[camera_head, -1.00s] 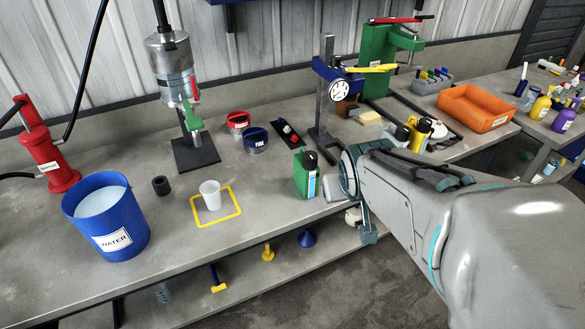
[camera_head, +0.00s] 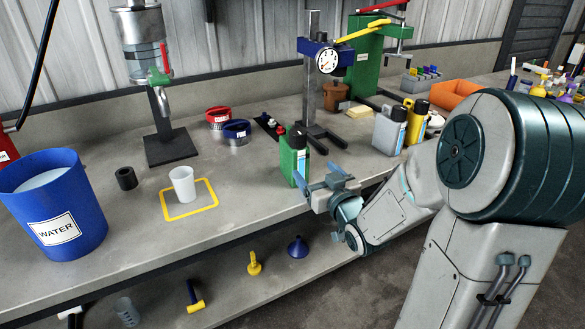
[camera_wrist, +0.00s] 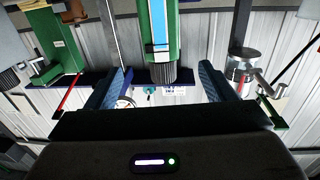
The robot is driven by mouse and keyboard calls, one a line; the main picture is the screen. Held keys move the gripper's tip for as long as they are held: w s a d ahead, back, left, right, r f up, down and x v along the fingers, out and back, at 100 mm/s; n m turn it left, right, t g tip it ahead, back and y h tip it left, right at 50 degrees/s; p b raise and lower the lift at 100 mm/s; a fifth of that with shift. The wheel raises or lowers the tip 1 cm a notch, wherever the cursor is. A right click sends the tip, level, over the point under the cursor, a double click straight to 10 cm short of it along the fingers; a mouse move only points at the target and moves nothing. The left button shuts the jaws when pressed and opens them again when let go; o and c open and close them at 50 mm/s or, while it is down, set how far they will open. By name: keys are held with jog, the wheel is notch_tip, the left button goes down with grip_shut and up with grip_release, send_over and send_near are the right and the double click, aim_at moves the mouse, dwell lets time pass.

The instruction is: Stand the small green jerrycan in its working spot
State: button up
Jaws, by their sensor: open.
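The small green jerrycan (camera_head: 292,158) stands upright near the bench's front edge, with a dark cap and a white-blue label. My gripper (camera_head: 316,174) is open, just in front and right of it, its blue fingers apart.
Red (camera_head: 218,116) and blue (camera_head: 237,132) tins, a gauge press (camera_head: 312,80) and grey (camera_head: 389,130) and yellow (camera_head: 416,120) jerrycans stand behind. Bench between outline and green jerrycan is clear.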

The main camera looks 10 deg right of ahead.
aim_at(302, 156)
jog(key=x, duration=0.8)
jog(key=shift+r+b+x, duration=0.15)
jog(key=shift+r+x, duration=0.05)
jog(key=shift+x, duration=1.15)
jog(key=shift+r+b+x, duration=0.15)
jog(key=shift+r+x, duration=0.05)
jog(key=shift+x, duration=1.2)
jog(key=c, duration=1.4)
jog(key=shift+c, duration=0.2)
jog(key=shift+r, duration=0.2)
